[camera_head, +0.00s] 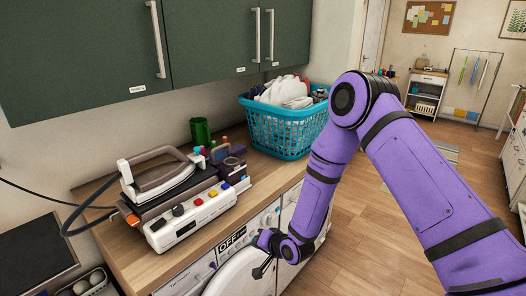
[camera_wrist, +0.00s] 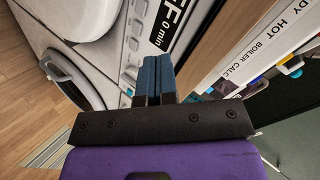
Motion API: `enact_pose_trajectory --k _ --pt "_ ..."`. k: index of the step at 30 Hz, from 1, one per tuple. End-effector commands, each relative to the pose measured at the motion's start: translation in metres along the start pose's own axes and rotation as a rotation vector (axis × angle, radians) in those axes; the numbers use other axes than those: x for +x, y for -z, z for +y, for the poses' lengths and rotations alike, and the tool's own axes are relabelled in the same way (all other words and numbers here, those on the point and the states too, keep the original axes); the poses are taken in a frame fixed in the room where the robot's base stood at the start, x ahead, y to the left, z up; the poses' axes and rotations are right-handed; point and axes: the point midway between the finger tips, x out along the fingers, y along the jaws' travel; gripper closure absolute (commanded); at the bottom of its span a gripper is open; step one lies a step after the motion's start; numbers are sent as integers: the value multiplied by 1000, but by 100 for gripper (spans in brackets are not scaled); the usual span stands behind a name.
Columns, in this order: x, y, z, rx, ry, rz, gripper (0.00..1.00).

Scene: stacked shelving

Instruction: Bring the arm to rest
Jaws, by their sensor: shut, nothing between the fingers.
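My purple arm reaches in from the right of the head view, bent at the elbow, with its forearm hanging down in front of the counter. My gripper (camera_head: 261,271) is low, in front of the white appliance below the counter edge, and partly hard to make out there. In the wrist view my gripper (camera_wrist: 152,72) shows two blue fingertips pressed together, with nothing between them. Behind them is the white appliance panel (camera_wrist: 128,42) with "0 min" lettering. I cannot tell whether the fingertips touch it.
A steam iron station (camera_head: 190,210) stands on the wooden counter (camera_head: 258,180). A teal laundry basket (camera_head: 278,130) with white cloth and a green cup (camera_head: 200,131) stand farther back. Green cupboards (camera_head: 215,40) hang above. The wooden floor (camera_head: 365,225) is open to the right.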

Motion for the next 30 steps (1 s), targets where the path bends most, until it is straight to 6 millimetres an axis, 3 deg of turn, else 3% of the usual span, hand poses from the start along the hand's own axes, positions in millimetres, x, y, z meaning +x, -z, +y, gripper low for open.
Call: enact_pose_trajectory --k 1,6,15,24,30 --pt "-10 18 -9 -31 -19 7 100" --pt "-45 65 -28 -124 -100 14 100" --pt "-124 134 -59 -254 -250 22 100" --pt "-220 180 -85 -342 -398 22 100" --pt "-289 195 -99 -377 -489 13 100"
